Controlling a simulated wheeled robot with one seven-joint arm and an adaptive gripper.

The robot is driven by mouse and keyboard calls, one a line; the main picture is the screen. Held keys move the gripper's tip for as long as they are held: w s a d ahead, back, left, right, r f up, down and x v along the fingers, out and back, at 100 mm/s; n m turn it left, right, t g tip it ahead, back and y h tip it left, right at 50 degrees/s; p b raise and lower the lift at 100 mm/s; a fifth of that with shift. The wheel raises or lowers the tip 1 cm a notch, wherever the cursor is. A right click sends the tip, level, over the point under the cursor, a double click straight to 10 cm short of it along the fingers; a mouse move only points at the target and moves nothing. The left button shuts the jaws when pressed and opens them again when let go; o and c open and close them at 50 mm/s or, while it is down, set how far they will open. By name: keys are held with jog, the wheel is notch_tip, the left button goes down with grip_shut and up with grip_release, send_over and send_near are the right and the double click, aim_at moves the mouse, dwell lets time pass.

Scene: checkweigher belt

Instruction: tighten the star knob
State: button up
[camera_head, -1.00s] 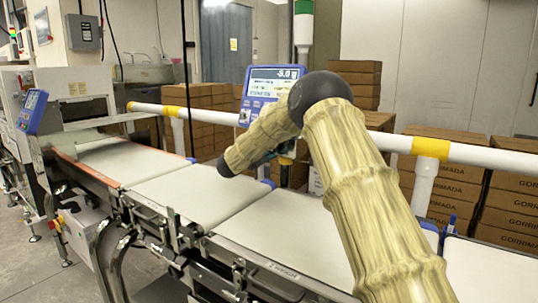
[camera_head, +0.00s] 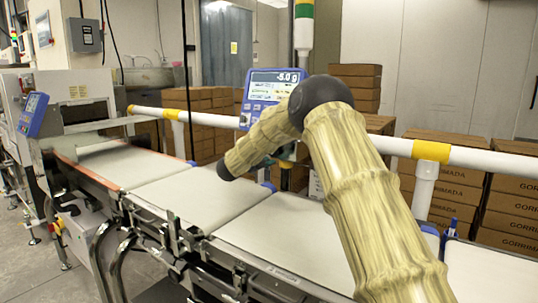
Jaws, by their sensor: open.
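The star knob cannot be made out in this view. A blue weight indicator (camera_head: 272,88) reading about -5.0 g stands behind the belts, on a dark post (camera_head: 286,178). My arm rises from the lower right to a dark elbow, and its forearm slopes down left to a dark end. The forearm covers the lower edge of the indicator and part of its post. A small teal and yellowish part (camera_head: 287,153) shows at the post just right of the forearm; I cannot tell what it is. My gripper's fingers are hidden behind the forearm.
Pale belts (camera_head: 185,196) run from the machine (camera_head: 75,100) at the left towards the lower right. A white rail (camera_head: 480,160) with yellow bands runs behind them. Stacked cartons (camera_head: 440,180) stand beyond the rail. A second blue screen (camera_head: 33,113) is at the far left.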

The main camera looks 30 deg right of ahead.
jog(key=v, duration=1.2)
jog(key=shift+r, duration=0.1)
